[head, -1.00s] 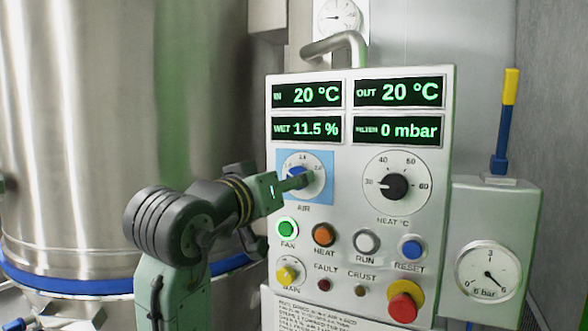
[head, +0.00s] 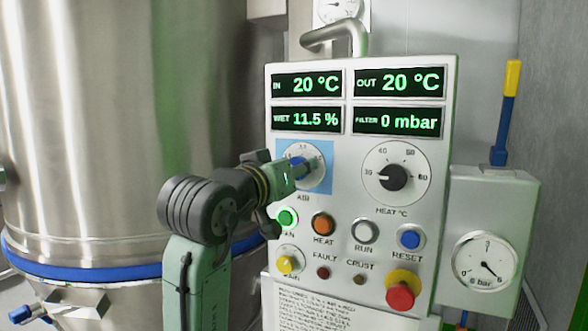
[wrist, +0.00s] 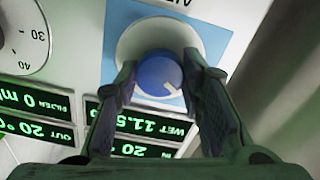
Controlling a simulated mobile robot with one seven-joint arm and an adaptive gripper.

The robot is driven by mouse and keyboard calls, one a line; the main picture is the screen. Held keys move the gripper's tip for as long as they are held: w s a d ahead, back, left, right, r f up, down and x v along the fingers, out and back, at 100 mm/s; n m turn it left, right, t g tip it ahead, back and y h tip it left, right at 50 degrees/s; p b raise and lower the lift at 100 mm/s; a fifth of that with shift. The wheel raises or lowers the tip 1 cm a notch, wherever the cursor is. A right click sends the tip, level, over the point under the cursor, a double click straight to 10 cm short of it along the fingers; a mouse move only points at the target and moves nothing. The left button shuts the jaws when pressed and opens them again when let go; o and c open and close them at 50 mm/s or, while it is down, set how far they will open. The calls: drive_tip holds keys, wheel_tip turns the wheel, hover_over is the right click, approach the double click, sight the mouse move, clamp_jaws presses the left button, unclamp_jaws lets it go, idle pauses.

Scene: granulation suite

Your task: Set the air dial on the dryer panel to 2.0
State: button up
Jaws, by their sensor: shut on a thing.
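The air dial (head: 318,151) is a white round scale on a light blue square at the left of the dryer panel (head: 340,210). Its blue knob (wrist: 158,74) shows in the wrist view, with a white pointer line toward the lower right; that view is upside down. My gripper (head: 304,166) is at the dial in the head view and covers part of it. In the wrist view my gripper (wrist: 160,68) has one finger on each side of the knob and is shut on it. The scale number at the pointer cannot be read.
The heat dial (head: 393,177) is to the right. Lit fan (head: 286,218), heat (head: 322,224) and other buttons sit just below my gripper. A red emergency stop (head: 400,295) is lower right. Displays (head: 307,84) are above. A large steel vessel (head: 90,130) stands left.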

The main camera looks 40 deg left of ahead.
drive_tip(key=c, duration=0.5)
drive_tip(key=m+b, duration=0.4)
drive_tip(key=m, duration=0.7)
drive_tip(key=shift+m, duration=0.3)
idle(0.4)
drive_tip(key=o, duration=1.1)
